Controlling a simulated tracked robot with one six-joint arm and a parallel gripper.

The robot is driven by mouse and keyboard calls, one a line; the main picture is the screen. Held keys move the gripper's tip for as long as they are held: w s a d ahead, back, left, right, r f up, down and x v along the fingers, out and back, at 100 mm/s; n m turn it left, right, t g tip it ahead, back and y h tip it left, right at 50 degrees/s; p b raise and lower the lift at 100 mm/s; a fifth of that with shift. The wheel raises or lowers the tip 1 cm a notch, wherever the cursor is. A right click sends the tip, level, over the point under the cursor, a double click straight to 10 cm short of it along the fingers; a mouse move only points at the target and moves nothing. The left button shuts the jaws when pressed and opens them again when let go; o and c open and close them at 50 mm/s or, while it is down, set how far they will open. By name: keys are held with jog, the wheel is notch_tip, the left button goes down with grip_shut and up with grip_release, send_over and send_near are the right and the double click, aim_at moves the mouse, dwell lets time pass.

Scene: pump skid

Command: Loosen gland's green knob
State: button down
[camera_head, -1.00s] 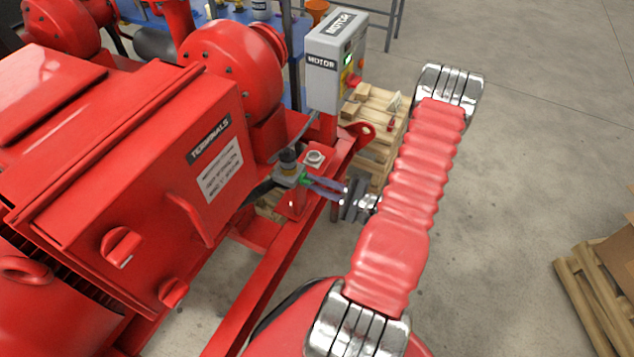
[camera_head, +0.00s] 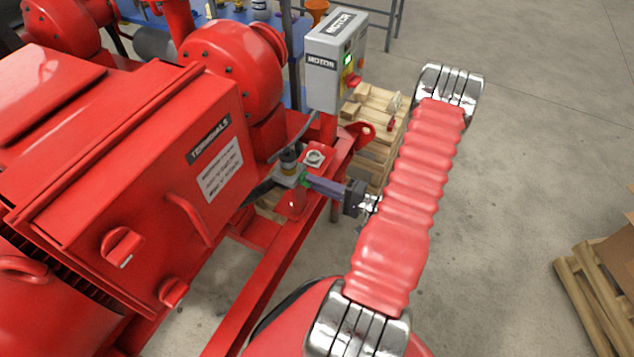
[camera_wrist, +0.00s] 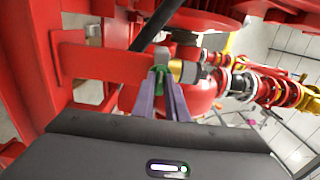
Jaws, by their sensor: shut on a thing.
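The green knob (camera_wrist: 157,73) shows in the wrist view between the tips of my gripper (camera_wrist: 159,88), which is shut on it. In the head view the green knob (camera_head: 303,181) is a small green spot at the tips of my gripper (camera_head: 308,183), mostly hidden by the fingers. The knob sits on the side of the gland (camera_head: 289,166), a grey body with a dark and brass-coloured top, on the red frame. The gland (camera_wrist: 182,70) also shows in the wrist view, behind and beside the knob.
A red terminal box (camera_head: 130,190) stands left of the gland. A grey motor control box (camera_head: 331,62) with a red switch stands behind it. A red skid rail (camera_head: 262,270) runs below. A wooden pallet (camera_head: 376,120) lies behind the rail.

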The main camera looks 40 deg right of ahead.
jog(key=shift+f, duration=0.2)
jog(key=c, duration=1.8)
grip_release()
jog(key=shift+r, duration=0.1)
jog(key=shift+o, duration=0.2)
jog(key=shift+s, duration=0.15)
jog(key=v, duration=1.3)
jog(key=shift+s, duration=0.25)
